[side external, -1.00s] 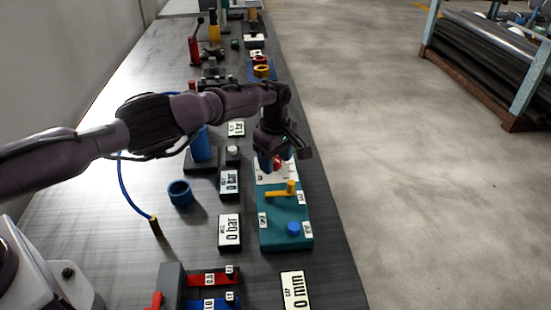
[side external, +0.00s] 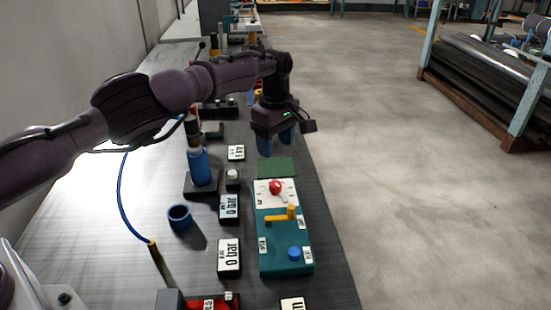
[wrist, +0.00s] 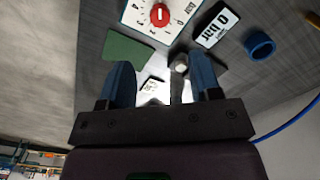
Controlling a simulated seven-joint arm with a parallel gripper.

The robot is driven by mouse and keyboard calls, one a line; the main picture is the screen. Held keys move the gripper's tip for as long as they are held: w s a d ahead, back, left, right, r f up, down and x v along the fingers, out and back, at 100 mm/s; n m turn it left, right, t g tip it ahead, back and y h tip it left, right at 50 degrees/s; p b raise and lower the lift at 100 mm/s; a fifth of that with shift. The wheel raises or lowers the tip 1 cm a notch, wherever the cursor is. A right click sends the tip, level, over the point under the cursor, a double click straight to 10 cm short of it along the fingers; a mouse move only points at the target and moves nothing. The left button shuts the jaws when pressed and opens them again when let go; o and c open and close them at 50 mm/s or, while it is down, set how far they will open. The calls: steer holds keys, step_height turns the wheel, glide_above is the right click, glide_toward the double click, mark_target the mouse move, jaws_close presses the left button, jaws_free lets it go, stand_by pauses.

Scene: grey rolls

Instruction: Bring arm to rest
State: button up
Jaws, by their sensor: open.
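My gripper (side external: 276,143) hangs above the far end of the teal panel, its blue fingers apart with nothing between them. In the wrist view my gripper (wrist: 163,85) also shows two spread blue fingers. The teal panel (side external: 284,267) carries a yellow lever (side external: 283,217), a blue knob (side external: 294,253) and a white dial plate with a red knob (side external: 275,187). The red knob also shows at the top of the wrist view (wrist: 159,14). A green pad (side external: 277,167) lies just beyond the dial plate, below the fingers.
Left of the panel are a "0 bar" display (side external: 229,257), a blue ring-like cup (side external: 179,217) and a blue cylinder (side external: 198,166) on a dark base. A blue hose (side external: 122,203) curves to the bench. Open floor lies right; a pipe rack (side external: 490,85) stands beyond.

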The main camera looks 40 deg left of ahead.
steer(key=shift+r, duration=0.5)
